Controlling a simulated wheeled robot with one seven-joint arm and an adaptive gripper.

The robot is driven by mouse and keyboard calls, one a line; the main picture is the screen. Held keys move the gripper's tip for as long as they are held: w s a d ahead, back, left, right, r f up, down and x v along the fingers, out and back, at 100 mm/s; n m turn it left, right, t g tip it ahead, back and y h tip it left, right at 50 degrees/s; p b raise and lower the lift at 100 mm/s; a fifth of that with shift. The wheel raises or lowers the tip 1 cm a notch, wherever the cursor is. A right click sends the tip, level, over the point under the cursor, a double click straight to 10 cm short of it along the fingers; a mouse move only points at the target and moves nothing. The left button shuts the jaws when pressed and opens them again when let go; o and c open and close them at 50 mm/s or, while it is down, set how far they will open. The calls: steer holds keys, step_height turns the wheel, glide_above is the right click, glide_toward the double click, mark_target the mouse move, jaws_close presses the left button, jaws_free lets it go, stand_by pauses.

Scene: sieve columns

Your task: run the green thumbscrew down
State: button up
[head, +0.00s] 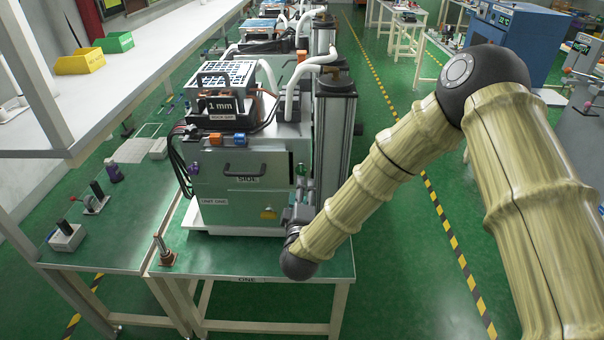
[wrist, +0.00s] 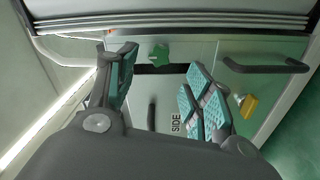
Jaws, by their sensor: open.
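The green thumbscrew (wrist: 158,55) shows in the wrist view on the side of the machine, by a dark horizontal slot. A small green part near the machine's right edge in the head view (head: 301,170) looks like the same screw. My gripper (wrist: 162,64) is open, with one teal-padded finger left and one right of the thumbscrew in the picture. Nothing is held. I cannot tell whether the fingertips reach as far as the screw. In the head view my gripper (head: 298,213) is small and partly hidden by my arm.
A metal post (head: 163,250) stands on the bench's front left. The front bench top is mostly clear.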

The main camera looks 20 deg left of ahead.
mark_target(302, 173)
steer(key=shift+p+x, duration=1.45)
steer(key=shift+x, duration=2.1)
steer(key=shift+f, duration=0.1)
steer(key=c, duration=1)
